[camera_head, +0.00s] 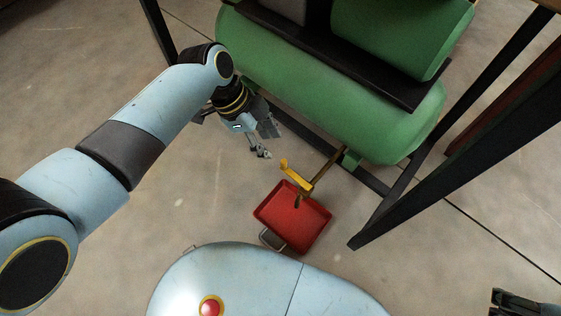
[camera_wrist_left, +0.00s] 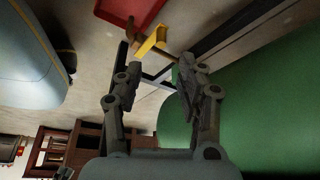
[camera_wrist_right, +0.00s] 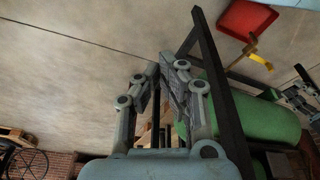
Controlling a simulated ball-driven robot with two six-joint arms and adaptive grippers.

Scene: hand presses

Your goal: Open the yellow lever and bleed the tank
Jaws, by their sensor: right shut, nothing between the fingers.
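The yellow lever (camera_head: 297,177) sits on a brown pipe and valve at the lower side of the green tank (camera_head: 330,105). It also shows in the left wrist view (camera_wrist_left: 151,41) and the right wrist view (camera_wrist_right: 250,52). My left gripper (camera_head: 266,142) is open and empty, a short way up and left of the lever, beside the tank. In the left wrist view, the lever shows beyond the gap between its spread fingers (camera_wrist_left: 155,78). My right gripper (camera_wrist_right: 168,70) is shut and empty, well away from the lever, with a dark frame leg beside it.
A red tray (camera_head: 262,214) lies on the floor below the pipe's end. Dark frame legs (camera_head: 400,190) slant down at the right of the tank. A second green cylinder (camera_head: 400,35) sits above the tank. The concrete floor at the left is clear.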

